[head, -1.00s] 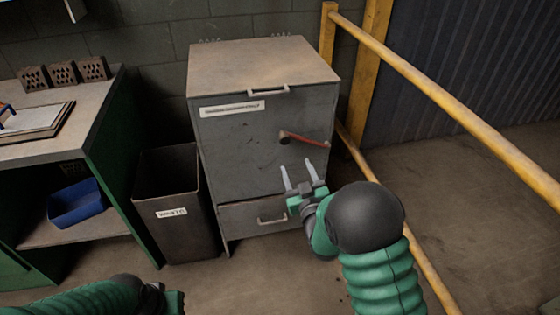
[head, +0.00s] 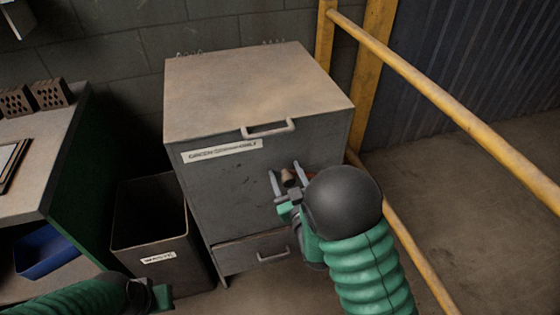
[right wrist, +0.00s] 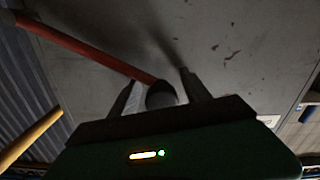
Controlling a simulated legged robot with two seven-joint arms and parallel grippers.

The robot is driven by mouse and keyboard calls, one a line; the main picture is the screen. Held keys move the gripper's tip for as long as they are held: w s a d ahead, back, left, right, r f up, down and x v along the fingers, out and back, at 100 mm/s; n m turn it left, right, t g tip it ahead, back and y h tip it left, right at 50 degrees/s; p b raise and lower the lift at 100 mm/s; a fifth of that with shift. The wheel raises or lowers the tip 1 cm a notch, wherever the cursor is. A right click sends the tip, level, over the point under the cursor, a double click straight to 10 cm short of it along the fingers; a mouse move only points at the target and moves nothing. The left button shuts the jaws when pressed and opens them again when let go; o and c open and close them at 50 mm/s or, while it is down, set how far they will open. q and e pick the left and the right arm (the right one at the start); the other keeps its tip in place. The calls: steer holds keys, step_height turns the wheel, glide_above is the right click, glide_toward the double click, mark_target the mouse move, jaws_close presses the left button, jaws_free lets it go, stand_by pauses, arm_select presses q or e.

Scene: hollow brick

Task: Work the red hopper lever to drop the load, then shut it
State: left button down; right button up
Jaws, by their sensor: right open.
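The grey hopper cabinet (head: 225,185) stands in the middle of the head view, its top lid closed. Its red lever (right wrist: 85,48) runs from upper left down to a dark round hub (right wrist: 161,95) in the right wrist view. In the head view the hub (head: 289,176) shows between my right fingers, while most of the lever is hidden behind my right arm. My right gripper (head: 287,179) is open at the cabinet front, one finger on each side of the hub; I cannot tell whether they touch it. My left gripper (head: 150,295) is low at the left, its jaws unclear.
A waste bin (head: 150,225) stands left of the cabinet. A bench (head: 45,130) with hollow bricks (head: 50,94) is at the far left, a blue tray (head: 45,250) below it. The cabinet's lower drawer (head: 240,254) looks shut. A yellow railing (head: 450,125) bounds the right side.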

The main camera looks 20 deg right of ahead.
steer(key=shift+a+r, duration=0.15)
steer(key=shift+a, duration=0.05)
steer(key=shift+s+d, duration=0.1)
steer(key=shift+d, duration=0.05)
steer(key=c, duration=0.9)
steer(key=shift+c, duration=1.2)
steer(key=shift+f, duration=0.2)
jaws_close()
